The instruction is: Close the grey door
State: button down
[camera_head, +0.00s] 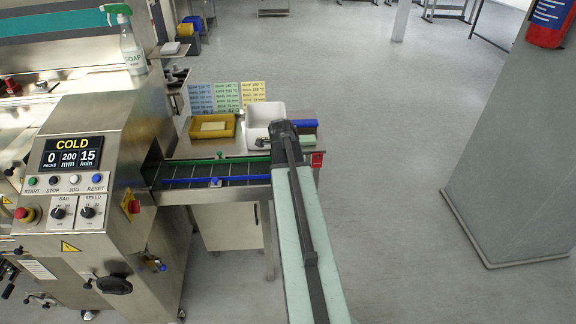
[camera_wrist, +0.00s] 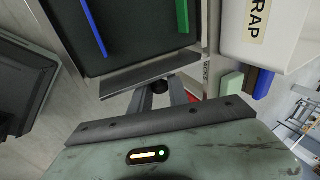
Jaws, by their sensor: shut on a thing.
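My gripper (camera_wrist: 160,94) shows in the wrist view with both fingers closed around a small dark round knob (camera_wrist: 160,86). The knob sits at the near edge of a flat grey plate (camera_wrist: 150,76), at the end of the belt. I cannot tell for sure whether this plate is the grey door, nor how far it is open. In the head view my arm reaches to the conveyor's right end, and its dark wrist hides the fingers and the knob. No other clearly grey door stands out there.
The conveyor (camera_head: 238,181) has blue and green rails. A white bin (camera_head: 263,113) and a yellow tray (camera_head: 213,127) stand on the table behind it. The wrapping machine (camera_head: 120,150) is at left, a grey pillar (camera_head: 520,140) at right.

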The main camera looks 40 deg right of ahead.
jog(key=shift+a, duration=0.15)
jog(key=c, duration=1.3)
grip_release()
jog(key=shift+r, duration=0.2)
jog(key=p+v, duration=0.7)
jog(key=shift+s+r, duration=0.1)
jog(key=shift+r, duration=0.05)
